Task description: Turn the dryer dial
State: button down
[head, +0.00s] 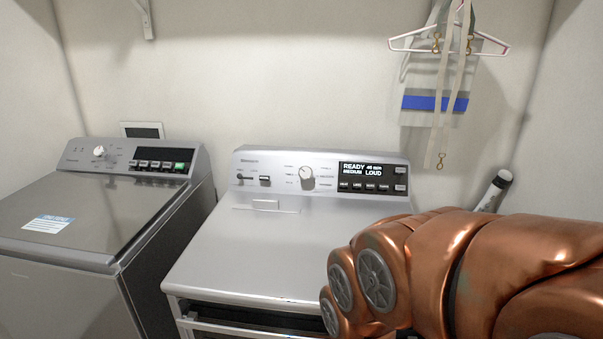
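The right machine, which looks like the dryer (245,245), is a silver box with a sloped control panel along its back edge. Nothing touches the dial. My copper-coloured arm (470,260) reaches in from the right, in front of the machine's right side. My gripper cannot be seen in this view.
A washer (80,215) with its own white dial (99,151) stands at the left. Hangers with a striped cloth (433,103) hang on the back wall. A white tube (492,192) leans at the right. The space above the dryer's left top is clear.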

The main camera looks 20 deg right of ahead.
aim_at(305, 172)
jog(key=z, duration=0.5)
jog(key=k, duration=1.25)
jog(key=z, duration=0.6)
jog(key=i, duration=1.25)
jog(key=u, duration=0.9)
jog(key=i, duration=0.45)
jog(key=u, duration=0.35)
